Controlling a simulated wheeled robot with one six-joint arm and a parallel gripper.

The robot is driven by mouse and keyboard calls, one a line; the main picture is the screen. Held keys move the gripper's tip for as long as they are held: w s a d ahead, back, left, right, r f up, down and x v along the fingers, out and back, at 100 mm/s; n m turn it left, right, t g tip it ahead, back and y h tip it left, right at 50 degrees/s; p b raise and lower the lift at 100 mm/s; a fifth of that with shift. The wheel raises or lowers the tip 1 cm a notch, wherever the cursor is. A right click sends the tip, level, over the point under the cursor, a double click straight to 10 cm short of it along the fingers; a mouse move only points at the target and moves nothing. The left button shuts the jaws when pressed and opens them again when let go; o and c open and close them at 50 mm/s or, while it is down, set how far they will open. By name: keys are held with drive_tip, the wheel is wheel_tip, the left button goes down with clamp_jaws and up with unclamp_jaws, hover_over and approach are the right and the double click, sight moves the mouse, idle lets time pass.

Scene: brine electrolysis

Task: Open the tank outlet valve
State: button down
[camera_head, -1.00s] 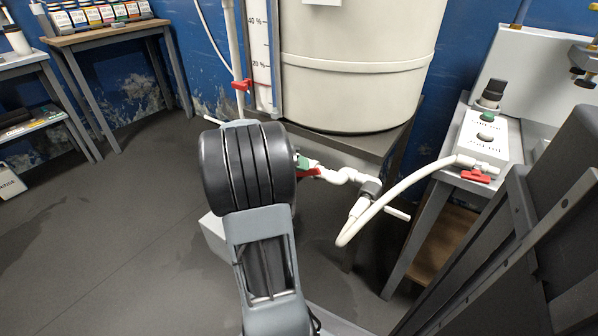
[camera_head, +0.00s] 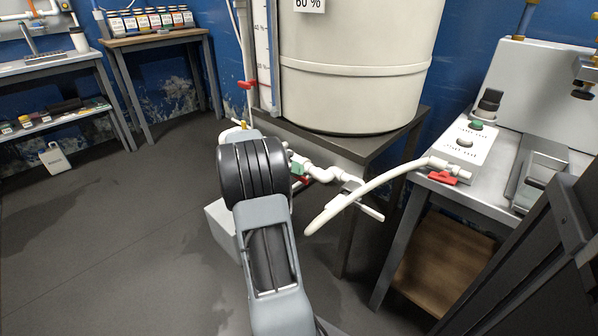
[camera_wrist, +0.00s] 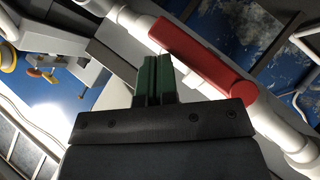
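The tank outlet valve's red handle (camera_head: 303,181) shows in part on the white pipe below the tank (camera_head: 355,95), beside my gripper. In the wrist view the red handle (camera_wrist: 203,58) is a long bar lying roughly along the white pipe (camera_wrist: 268,122). My gripper's green fingers (camera_wrist: 155,78) are together with only a thin line between them and nothing visible in them. Their tips are close to the handle's upper left end; I cannot tell if they touch it. In the head view my wrist hides most of the gripper.
A shelf of bottles (camera_head: 155,40) stands back left.

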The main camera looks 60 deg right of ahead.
drive_tip(key=shift+w+f, duration=0.1)
drive_tip(key=shift+f, duration=0.1)
idle(0.5)
drive_tip(key=w+a+r+p, duration=0.2)
drive_tip(key=a+r+p, duration=0.3)
drive_tip(key=r, duration=0.6)
drive_tip(key=shift+a+p, duration=0.35)
drive_tip(key=shift+a, duration=0.65)
drive_tip(key=shift+r, duration=0.1)
